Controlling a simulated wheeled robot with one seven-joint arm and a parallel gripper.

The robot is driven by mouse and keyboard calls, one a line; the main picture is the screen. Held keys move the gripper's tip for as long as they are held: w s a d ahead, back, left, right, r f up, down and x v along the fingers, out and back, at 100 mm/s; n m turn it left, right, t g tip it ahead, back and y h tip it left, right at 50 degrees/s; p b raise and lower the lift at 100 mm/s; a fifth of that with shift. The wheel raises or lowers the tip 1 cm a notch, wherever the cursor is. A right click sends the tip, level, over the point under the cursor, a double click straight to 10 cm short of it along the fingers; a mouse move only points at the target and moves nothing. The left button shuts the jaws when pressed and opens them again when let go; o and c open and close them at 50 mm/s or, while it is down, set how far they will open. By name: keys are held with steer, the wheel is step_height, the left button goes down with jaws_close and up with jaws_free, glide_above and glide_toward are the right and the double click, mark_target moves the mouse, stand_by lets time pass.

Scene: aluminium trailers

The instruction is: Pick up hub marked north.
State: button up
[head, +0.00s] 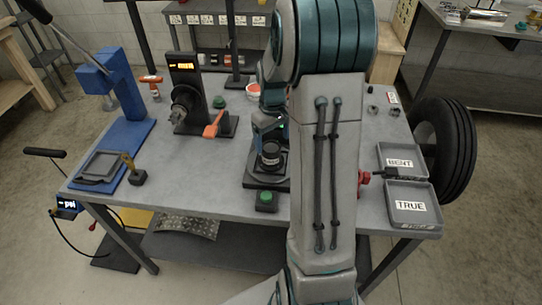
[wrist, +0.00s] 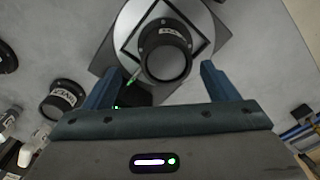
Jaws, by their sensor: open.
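A black cylindrical hub (wrist: 165,55) with a small white label stands on a round pale plate with a dark square outline (wrist: 203,25). I cannot read its label for certain. In the head view this hub (head: 270,154) sits on a dark stand in the middle of the table. My gripper (wrist: 163,70) is open, with a blue finger on either side of the hub's near edge in the wrist view and nothing visibly gripped. In the head view my gripper (head: 268,124) is just above and behind the hub, partly hidden by my arm. Another labelled black hub (wrist: 62,99) lies left in the wrist view, its label unclear.
A green button box (head: 265,200) sits before the stand. Trays marked BENT (head: 401,161) and TRUE (head: 410,206) lie right. A blue press (head: 122,95) and a dark spindle machine (head: 187,95) stand left.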

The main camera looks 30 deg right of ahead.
mark_target(271, 148)
steer(key=shift+s+a+f+p, duration=0.1)
steer(key=shift+f+p, duration=0.1)
steer(key=shift+f, duration=0.7)
steer(key=shift+a+f+p, duration=0.15)
steer(key=shift+f+p, duration=0.1)
steer(key=shift+f, duration=0.65)
steer(key=shift+s+a+f+p, duration=0.1)
steer(key=shift+f+p, duration=0.1)
steer(key=shift+f, duration=0.7)
steer(key=c, duration=1.6)
steer(key=shift+w+r, duration=0.1)
jaws_close()
steer(key=shift+r, duration=0.1)
